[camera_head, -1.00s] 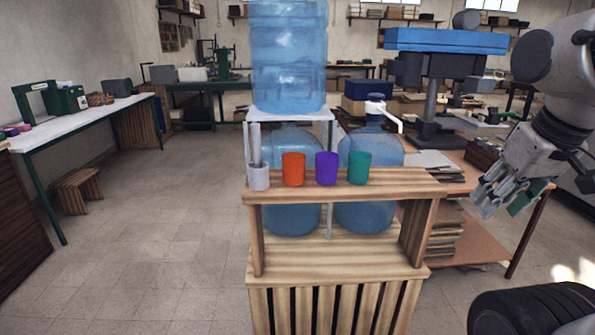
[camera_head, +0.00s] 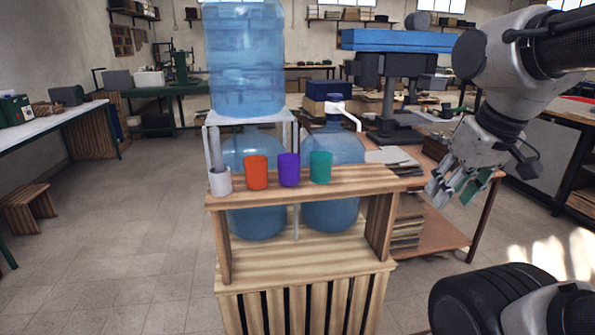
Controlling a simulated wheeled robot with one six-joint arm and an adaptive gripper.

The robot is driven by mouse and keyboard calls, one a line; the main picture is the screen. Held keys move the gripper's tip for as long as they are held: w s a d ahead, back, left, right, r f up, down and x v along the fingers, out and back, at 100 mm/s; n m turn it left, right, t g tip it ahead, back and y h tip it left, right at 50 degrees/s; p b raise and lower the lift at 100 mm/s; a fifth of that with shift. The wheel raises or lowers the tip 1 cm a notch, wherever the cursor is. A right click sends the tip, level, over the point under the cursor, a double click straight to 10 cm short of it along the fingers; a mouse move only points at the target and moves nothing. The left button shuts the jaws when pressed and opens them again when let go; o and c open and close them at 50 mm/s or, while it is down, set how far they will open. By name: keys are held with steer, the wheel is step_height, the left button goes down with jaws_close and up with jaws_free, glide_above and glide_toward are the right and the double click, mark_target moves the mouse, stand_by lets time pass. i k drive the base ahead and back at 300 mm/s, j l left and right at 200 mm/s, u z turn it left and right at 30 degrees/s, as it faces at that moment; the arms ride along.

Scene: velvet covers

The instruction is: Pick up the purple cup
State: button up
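The purple cup (camera_head: 289,170) stands upright on the top shelf of a wooden stand (camera_head: 350,187). It is between an orange cup (camera_head: 256,172) on its left and a green cup (camera_head: 321,167) on its right, with small gaps. My gripper (camera_head: 452,196) is at the right, well apart from the cups, pointing down and left. Its fingers look spread with nothing between them.
A white holder (camera_head: 220,182) with tubes stands left of the orange cup. Large blue water jugs (camera_head: 331,150) stand behind the shelf, one (camera_head: 245,60) on a white rack. A workbench (camera_head: 440,235) is at right.

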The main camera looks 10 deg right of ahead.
mark_target(289, 164)
steer(key=i+j, duration=0.1)
steer(key=j, duration=0.45)
steer(key=i+j, duration=0.1)
steer(key=j, duration=0.4)
steer(key=i+j, duration=0.1)
steer(key=j, duration=0.45)
steer(key=z, duration=0.05)
